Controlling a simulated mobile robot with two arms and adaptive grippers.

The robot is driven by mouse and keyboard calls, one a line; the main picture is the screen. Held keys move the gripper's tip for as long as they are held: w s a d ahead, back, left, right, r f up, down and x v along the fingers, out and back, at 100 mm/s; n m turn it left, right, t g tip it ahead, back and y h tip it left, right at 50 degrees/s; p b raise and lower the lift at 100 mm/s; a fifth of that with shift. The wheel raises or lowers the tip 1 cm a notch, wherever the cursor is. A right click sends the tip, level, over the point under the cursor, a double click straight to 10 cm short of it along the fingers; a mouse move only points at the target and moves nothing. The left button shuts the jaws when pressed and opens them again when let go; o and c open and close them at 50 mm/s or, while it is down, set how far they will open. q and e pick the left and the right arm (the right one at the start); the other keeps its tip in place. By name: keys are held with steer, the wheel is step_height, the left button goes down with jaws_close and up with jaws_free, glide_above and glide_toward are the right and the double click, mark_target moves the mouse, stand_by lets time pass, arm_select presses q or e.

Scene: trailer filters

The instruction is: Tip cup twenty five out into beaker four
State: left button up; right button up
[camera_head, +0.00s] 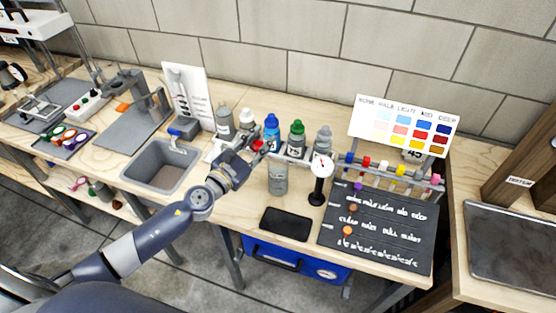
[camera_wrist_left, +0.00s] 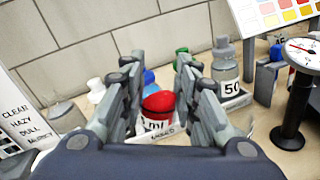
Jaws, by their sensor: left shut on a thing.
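My left gripper (camera_head: 254,152) is at the row of bottles at the back of the bench. I cannot make out a cup marked twenty five or a beaker marked four. My right gripper is not in view.
Beside the gripper stand blue-capped (camera_head: 271,132), green-capped (camera_head: 296,138) and grey (camera_head: 322,142) bottles. A lone grey bottle (camera_head: 278,178) and a dial gauge on a stand (camera_head: 319,182) stand in front. A sink (camera_head: 160,166) lies left, a black board (camera_head: 378,228) right.

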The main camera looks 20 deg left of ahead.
arm_select(q)
steer(key=shift+s+d+r+m, duration=0.1)
steer(key=shift+d+r+m, duration=0.15)
steer(key=shift+d+m, duration=0.35)
steer(key=shift+s+d+r+m+p, duration=0.1)
steer(key=shift+s+d+m+p, duration=0.1)
steer(key=shift+d+m+p, duration=0.75)
steer(key=shift+p, duration=0.3)
steer(key=shift+m, duration=0.25)
steer(key=shift+s+d+r, duration=0.1)
steer(key=shift+s+d, duration=0.05)
steer(key=shift+m+p, duration=0.3)
steer(key=shift+m, duration=0.1)
